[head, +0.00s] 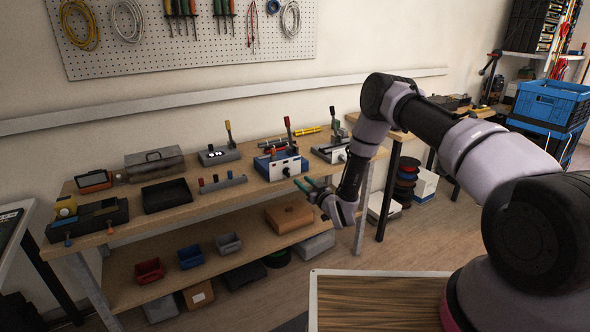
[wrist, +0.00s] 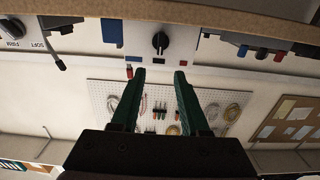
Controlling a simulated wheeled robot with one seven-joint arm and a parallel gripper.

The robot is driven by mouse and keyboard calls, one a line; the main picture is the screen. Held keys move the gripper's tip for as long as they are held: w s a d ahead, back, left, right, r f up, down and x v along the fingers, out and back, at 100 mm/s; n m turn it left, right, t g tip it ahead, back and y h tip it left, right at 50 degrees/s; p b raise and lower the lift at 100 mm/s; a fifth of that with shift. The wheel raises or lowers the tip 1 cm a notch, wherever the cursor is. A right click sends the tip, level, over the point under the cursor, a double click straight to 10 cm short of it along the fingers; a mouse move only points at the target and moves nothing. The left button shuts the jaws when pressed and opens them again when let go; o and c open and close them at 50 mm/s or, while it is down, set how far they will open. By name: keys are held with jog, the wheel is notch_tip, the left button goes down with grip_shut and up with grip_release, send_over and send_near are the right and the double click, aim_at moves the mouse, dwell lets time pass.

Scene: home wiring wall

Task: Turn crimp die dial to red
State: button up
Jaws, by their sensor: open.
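The crimp die dial is a black knob on the white front panel of a blue bench unit (head: 263,166). In the head view the dial (head: 286,171) is small, on the panel just left of my gripper. In the wrist view, where the scene is upside down, the dial (wrist: 160,41) is at the top centre, with a blue label (wrist: 137,59) and a darker label near it. Which mark it points to is too small to tell. My gripper (head: 307,184) is open and empty, in front of the panel. Its green fingers (wrist: 160,75) are apart from the dial.
A unit with another black knob (wrist: 13,28) stands beside the dial's unit. A red-handled lever (head: 288,124) rises behind the dial. A block with coloured pegs (head: 221,182) and a black tray (head: 167,195) lie left on the bench. The bench edge is close to my gripper.

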aim_at(289, 169)
jog(key=x, duration=1)
jog(key=shift+w+a, duration=0.2)
jog(key=shift+w, duration=0.1)
grip_shut()
